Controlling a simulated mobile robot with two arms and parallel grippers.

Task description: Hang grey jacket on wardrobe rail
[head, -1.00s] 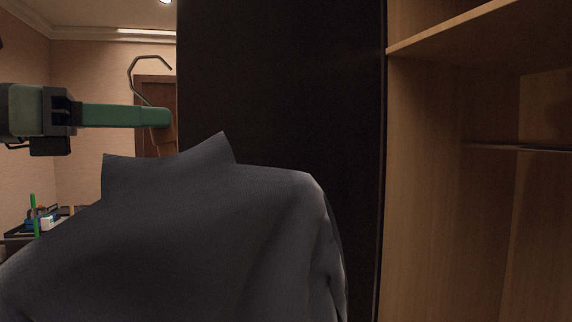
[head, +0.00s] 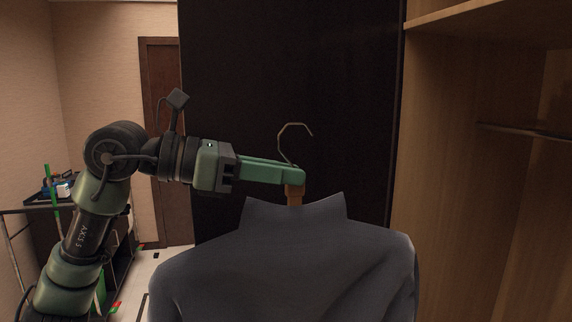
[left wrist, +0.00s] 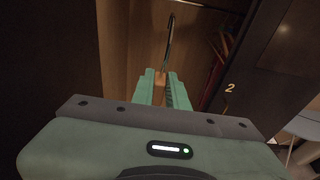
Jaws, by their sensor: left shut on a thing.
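The grey jacket (head: 290,265) hangs on a hanger whose metal hook (head: 281,145) points up in the head view. My left gripper (head: 294,178) is shut on the hanger's wooden neck, just above the collar. The hook and the wooden neck also show between the green fingers in the left wrist view (left wrist: 163,80). The wardrobe rail (head: 525,131) runs across the open compartment at the right, apart from the hook. The lower part of the jacket is out of frame. My right gripper does not show.
A dark wardrobe panel (head: 290,70) stands behind the hanger. The compartment has a light wooden side wall (head: 450,200) and a shelf (head: 490,25) above the rail. A side table with small items (head: 55,190) stands at the far left. The left wrist view shows a dark door marked 2 (left wrist: 255,85).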

